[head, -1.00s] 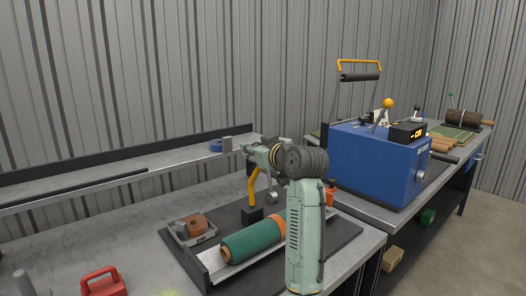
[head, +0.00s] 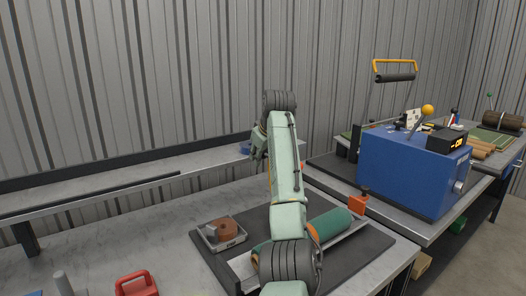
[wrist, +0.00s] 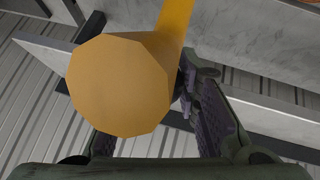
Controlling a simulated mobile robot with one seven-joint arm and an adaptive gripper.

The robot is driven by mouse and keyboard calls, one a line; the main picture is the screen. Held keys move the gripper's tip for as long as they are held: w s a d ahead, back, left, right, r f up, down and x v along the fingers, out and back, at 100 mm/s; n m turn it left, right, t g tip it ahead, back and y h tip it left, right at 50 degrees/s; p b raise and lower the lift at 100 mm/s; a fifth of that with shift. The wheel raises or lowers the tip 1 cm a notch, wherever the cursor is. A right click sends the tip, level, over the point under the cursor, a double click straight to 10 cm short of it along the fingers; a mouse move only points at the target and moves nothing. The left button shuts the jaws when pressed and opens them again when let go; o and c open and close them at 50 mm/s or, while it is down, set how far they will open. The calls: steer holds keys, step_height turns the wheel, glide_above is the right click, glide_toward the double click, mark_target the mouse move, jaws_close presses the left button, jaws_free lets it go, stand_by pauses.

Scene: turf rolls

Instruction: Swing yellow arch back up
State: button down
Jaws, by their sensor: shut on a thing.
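The yellow arch (wrist: 120,85) fills much of the wrist view, its rounded end close to the camera and a yellow bar running up to the right. My gripper (wrist: 150,115) is shut on it; the right finger shows beside it, and the left finger is partly covered by it. In the head view my arm hides most of the arch and the gripper, leaving a thin yellow sliver (head: 269,181). A green roll (head: 330,223) with an orange band lies in a metal trough on the dark mat (head: 215,253), partly behind my arm.
A small tray (head: 212,243) with a brown roll sits left of the trough. A red-handled item (head: 136,284) stands at the front. The blue machine (head: 410,170), with a yellow-ball lever and a raised yellow-handled roller (head: 395,76), is on the right bench. The left bench is mostly clear.

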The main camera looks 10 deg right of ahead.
steer(key=shift+w+a+f+g, duration=0.2)
steer(key=shift+f+g, duration=0.1)
steer(key=shift+f, duration=0.15)
steer(key=c, duration=1.5)
jaws_free()
steer(key=o, duration=0.3)
steer(key=shift+r, duration=0.15)
steer(key=v, duration=1.2)
